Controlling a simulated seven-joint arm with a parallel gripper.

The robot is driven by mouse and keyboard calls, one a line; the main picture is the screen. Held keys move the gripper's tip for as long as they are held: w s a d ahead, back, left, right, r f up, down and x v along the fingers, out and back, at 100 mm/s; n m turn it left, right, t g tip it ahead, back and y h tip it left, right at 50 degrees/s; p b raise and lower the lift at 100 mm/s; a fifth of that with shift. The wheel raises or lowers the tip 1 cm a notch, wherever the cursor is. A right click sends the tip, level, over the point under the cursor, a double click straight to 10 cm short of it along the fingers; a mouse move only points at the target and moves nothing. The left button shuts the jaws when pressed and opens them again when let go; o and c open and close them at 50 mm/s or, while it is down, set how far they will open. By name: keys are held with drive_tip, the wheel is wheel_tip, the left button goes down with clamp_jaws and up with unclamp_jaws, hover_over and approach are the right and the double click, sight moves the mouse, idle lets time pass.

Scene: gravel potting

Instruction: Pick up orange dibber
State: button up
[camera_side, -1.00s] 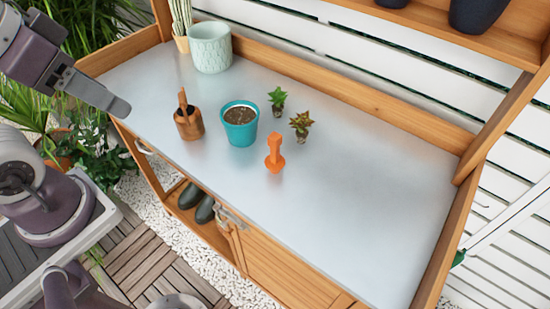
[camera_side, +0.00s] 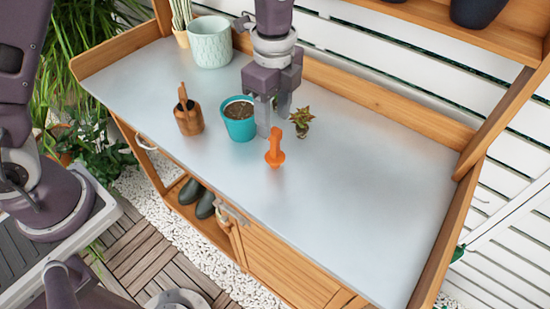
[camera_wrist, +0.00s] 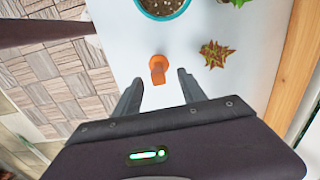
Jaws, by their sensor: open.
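The orange dibber (camera_side: 275,152) stands upright on the grey metal bench top (camera_side: 340,215), in front of and to the right of the teal pot. My gripper (camera_side: 273,125) is open and empty, pointing down close behind the dibber in the side view. In the wrist view the dibber (camera_wrist: 158,68) shows just beyond the tips of my open fingers (camera_wrist: 160,75), roughly between them and apart from both.
The teal pot (camera_side: 240,126) of soil stands close beside my gripper. A brownish succulent (camera_side: 302,122) is just right, and a green plant shows in the wrist view (camera_wrist: 238,2). The right bench is clear.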

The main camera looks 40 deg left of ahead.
sight(274, 130)
drive_tip(key=f, duration=0.5)
drive_tip(key=shift+s+d+f, duration=0.15)
drive_tip(key=shift+d, duration=0.05)
clamp_jaws()
